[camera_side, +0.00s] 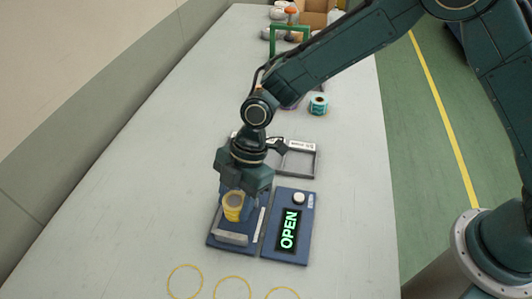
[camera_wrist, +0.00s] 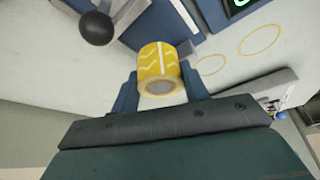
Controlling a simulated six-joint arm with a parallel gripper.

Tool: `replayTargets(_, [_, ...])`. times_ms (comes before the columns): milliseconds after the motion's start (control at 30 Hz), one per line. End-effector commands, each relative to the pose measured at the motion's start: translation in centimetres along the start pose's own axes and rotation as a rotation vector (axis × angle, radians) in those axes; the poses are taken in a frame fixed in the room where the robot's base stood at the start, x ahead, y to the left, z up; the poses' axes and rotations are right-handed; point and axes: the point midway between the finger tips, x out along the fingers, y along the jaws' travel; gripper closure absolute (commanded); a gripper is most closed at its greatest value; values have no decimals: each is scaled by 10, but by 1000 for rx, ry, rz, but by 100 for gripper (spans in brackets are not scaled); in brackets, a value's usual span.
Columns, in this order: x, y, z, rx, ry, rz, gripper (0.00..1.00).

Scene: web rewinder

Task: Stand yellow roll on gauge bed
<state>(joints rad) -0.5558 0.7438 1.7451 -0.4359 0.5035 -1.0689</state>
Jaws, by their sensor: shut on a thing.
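The yellow roll (camera_side: 233,206) is in my gripper, at the blue gauge (camera_side: 215,239) in the side view. In the wrist view the yellow roll (camera_wrist: 158,64) shows white zigzag marks and sits between the two fingers of my gripper (camera_wrist: 160,92). My gripper (camera_side: 240,195) is shut on it. The roll is over or at the gauge bed; I cannot tell whether it touches the bed.
A blue panel (camera_side: 307,225) reading OPEN, with a white knob, stands right of the gauge. A grey frame tray (camera_side: 299,163) lies behind. Yellow rings (camera_side: 185,281) mark the table in front. A teal roll (camera_side: 318,105) and a green stand (camera_side: 290,40) are farther back.

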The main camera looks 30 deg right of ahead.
Motion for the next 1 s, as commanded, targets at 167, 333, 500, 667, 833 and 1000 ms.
replayTargets(167, [2, 0, 0, 0, 0, 0, 78])
replayTargets(333, [12, -1, 5, 1, -1, -2, 78])
replayTargets(500, [30, -1, 13, 1, -1, -3, 78])
replayTargets(667, [40, 0, 16, -1, -1, -1, 78])
replayTargets(833, [40, 0, 17, -1, 0, 0, 78])
replayTargets(1000, [41, 0, 17, 0, 0, 0, 78])
